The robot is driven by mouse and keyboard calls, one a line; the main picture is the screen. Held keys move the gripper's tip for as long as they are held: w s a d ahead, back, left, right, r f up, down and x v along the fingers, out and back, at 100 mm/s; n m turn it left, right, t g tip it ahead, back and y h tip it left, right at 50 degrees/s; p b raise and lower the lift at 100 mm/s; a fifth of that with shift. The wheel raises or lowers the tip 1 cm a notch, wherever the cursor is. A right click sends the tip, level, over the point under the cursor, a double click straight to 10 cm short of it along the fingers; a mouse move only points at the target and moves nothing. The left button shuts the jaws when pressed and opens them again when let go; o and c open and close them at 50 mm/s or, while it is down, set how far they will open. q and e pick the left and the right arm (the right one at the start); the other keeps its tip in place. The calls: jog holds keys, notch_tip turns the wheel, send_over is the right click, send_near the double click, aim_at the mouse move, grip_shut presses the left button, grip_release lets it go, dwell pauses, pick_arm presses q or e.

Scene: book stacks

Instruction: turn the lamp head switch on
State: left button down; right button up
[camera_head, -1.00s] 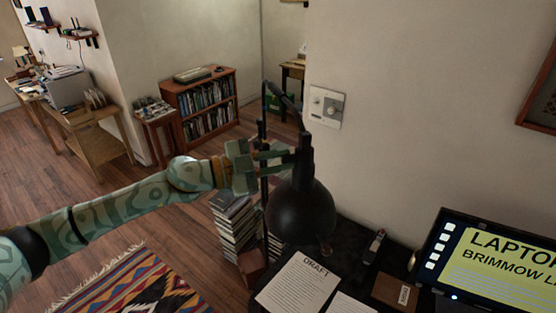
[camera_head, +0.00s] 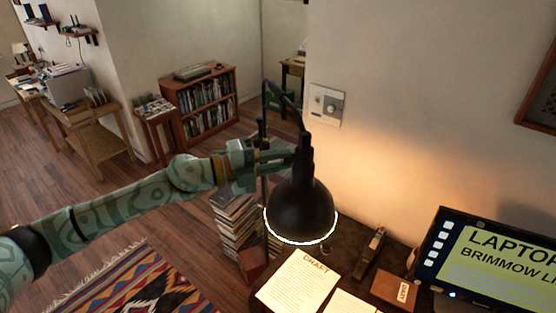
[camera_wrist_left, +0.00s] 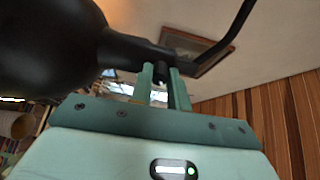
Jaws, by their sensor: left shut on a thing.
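A black desk lamp has its round head (camera_head: 301,205) hanging over the desk, with its rim glowing and warm light falling on the wall and papers. The lamp head also shows dark and large in the left wrist view (camera_wrist_left: 45,45). My left gripper (camera_head: 288,156) is at the neck of the lamp head, from the left. In the left wrist view its two fingers (camera_wrist_left: 163,75) are shut around a small dark piece, the head switch (camera_wrist_left: 161,72), just below the lamp's neck. The switch is hard to make out in the head view. My right gripper is not in view.
The dark desk holds a DRAFT sheet (camera_head: 298,283), a stapler-like item (camera_head: 371,248), a small brown box (camera_head: 394,290) and a lit laptop screen (camera_head: 490,262). A stack of books (camera_head: 235,222) stands left of the lamp. A wall switch plate (camera_head: 326,105) is behind it.

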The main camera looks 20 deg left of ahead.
pick_arm(q)
jog(key=shift+m+b, duration=0.75)
jog(key=shift+m, duration=2.85)
jog(key=c, duration=1.3)
grip_release()
jog(key=shift+c, duration=0.2)
